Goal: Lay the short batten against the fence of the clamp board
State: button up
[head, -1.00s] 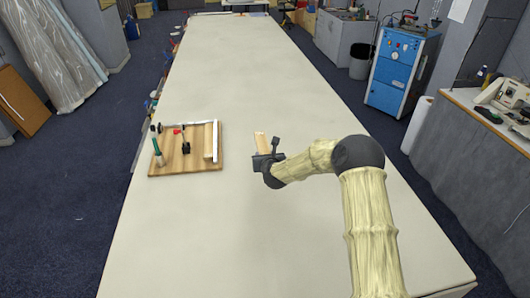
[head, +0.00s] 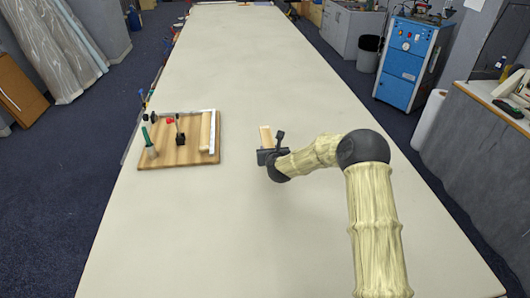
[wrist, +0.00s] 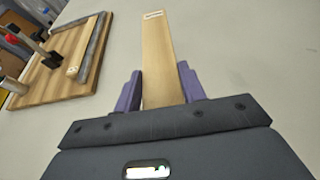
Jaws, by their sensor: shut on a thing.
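My gripper (head: 268,153) is shut on a pale wooden batten (head: 265,135) that points away from it. In the wrist view the batten (wrist: 157,55) stands between the purple fingers (wrist: 158,88), with a white mark at its far end. The clamp board (head: 150,161) lies on the table to the left, apart from my gripper. Its fence (head: 216,135) is a pale grey strip along the right side and back. A wooden strip (head: 205,131) lies along the inside of the right side. The wrist view also shows the fence (wrist: 94,52).
On the board are a red-tipped clamp (head: 180,134) and a green-handled tool (head: 147,138). The cloth table (head: 250,70) is clear between board and gripper and far beyond. Several thin items line its left edge.

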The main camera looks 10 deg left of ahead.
jog(key=shift+f+p, duration=0.8)
jog(key=shift+f, duration=2.35)
jog(key=shift+f+p, duration=0.55)
jog(key=shift+f, duration=1.35)
jog(key=shift+f, duration=0.1)
jog(key=o, duration=1.1)
